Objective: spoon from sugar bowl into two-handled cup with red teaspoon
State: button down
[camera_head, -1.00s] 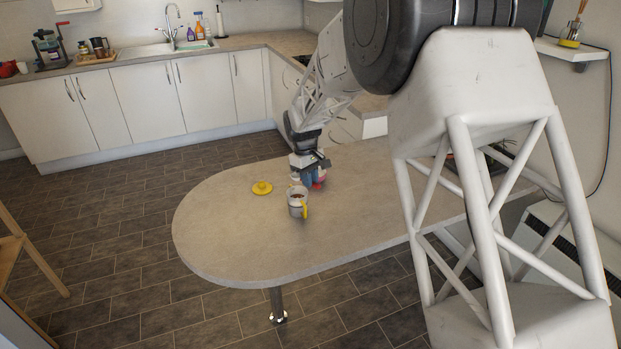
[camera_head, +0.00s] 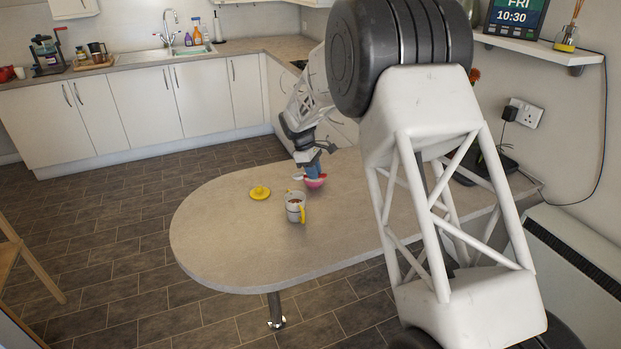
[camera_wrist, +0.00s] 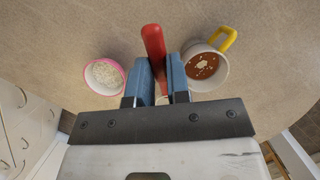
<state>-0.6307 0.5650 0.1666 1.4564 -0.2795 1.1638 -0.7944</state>
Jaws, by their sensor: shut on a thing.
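My gripper (camera_wrist: 160,82) is shut on the red teaspoon (camera_wrist: 153,45), its red handle standing up between the blue fingers in the wrist view. The spoon's bowl end is mostly hidden. In the head view my gripper (camera_head: 314,167) is over or just behind the sugar bowl. The sugar bowl (camera_wrist: 104,74) is pink-rimmed with white grains, left of the fingers; it is also in the head view (camera_head: 315,183). The two-handled cup (camera_wrist: 214,78) is pale with a yellow handle, right of the fingers. It holds brown contents with pale bits; it also shows in the head view (camera_head: 293,213).
A yellow lid-like disc (camera_head: 259,193) lies left of the cup on the rounded worktop (camera_head: 225,235). The worktop's left end and front are clear. A wall shelf (camera_head: 540,48) and a dark device (camera_head: 490,165) are at the right.

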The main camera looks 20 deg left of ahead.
jog(key=w+a+f+n+t+h, duration=0.1)
jog(key=w+n+t, duration=0.4)
jog(key=w, duration=1.1)
jog(key=a+n, duration=0.1)
jog(key=n, duration=0.2)
jog(key=shift+w+a+f+n+h, duration=0.2)
jog(key=shift+f+n+h, duration=0.1)
jog(key=shift+n+h, duration=0.1)
jog(key=shift+f, duration=0.2)
jog(key=shift+s+a+f, duration=0.15)
jog(key=shift+f, duration=1.1)
jog(key=shift+s+a+f, duration=0.15)
jog(key=shift+f, duration=1.05)
jog(key=shift+s+a+f, duration=0.15)
jog(key=shift+f, duration=1.1)
notch_tip(320, 180, up, 6)
jog(key=w+d+g+y, duration=0.2)
jog(key=g+y, duration=0.1)
jog(key=y, duration=0.1)
jog(key=shift+d+r+g, duration=0.2)
jog(key=shift+g, duration=0.1)
jog(key=shift+w, duration=0.15)
